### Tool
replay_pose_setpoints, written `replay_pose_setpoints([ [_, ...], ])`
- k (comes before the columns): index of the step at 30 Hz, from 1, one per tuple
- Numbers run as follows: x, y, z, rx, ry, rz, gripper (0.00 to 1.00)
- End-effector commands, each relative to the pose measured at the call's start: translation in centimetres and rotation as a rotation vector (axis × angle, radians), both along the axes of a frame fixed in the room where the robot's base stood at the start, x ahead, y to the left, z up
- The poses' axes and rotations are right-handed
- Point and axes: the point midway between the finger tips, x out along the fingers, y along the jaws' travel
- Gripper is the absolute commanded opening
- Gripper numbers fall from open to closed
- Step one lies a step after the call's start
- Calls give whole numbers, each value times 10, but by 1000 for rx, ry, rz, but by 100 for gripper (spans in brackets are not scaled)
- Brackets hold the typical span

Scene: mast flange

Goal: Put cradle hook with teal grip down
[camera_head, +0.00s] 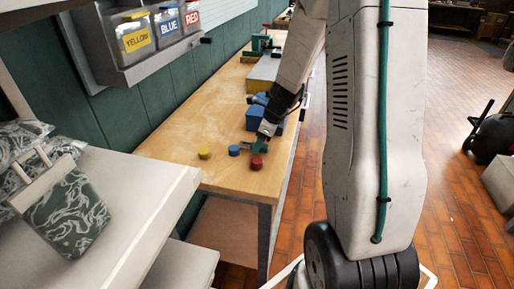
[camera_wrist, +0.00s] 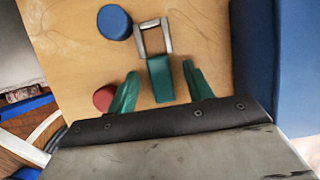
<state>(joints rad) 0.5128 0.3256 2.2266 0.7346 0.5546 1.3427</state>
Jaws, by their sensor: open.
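The cradle hook's teal grip (camera_wrist: 160,82) lies between my gripper's two green fingers in the wrist view. Its grey metal square-shaped end (camera_wrist: 153,38) points up the picture. My gripper (camera_wrist: 160,70) is open, with a gap on each side of the grip. The hook appears to lie on the wooden tabletop; any small height above it cannot be told. In the head view, my gripper (camera_head: 258,146) is low over the near part of the workbench (camera_head: 185,125), and the hook is too small to make out clearly.
A blue disc (camera_wrist: 114,22) lies just left of the hook's metal end, and a red disc (camera_wrist: 104,98) beside my left finger. A yellow disc (camera_head: 204,153) lies farther left. A blue box (camera_head: 256,116) stands close behind my gripper. Labelled jars (camera_head: 134,38) sit on a wall shelf.

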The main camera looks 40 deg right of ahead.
Motion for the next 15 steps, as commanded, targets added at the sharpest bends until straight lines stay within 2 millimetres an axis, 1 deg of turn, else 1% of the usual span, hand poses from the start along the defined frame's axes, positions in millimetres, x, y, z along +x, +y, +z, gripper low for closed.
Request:
replay_pose_setpoints([
  [3,2,1,-5,0,0,0,51],
  [8,2,1,-4,0,0,1,51],
  [9,2,1,-4,0,0,1,45],
  [11,2,1,-4,0,0,1,29],
  [12,2,1,-4,0,0,1,18],
  [14,2,1,-4,0,0,1,2],
  [15,2,1,-4,0,0,1,2],
])
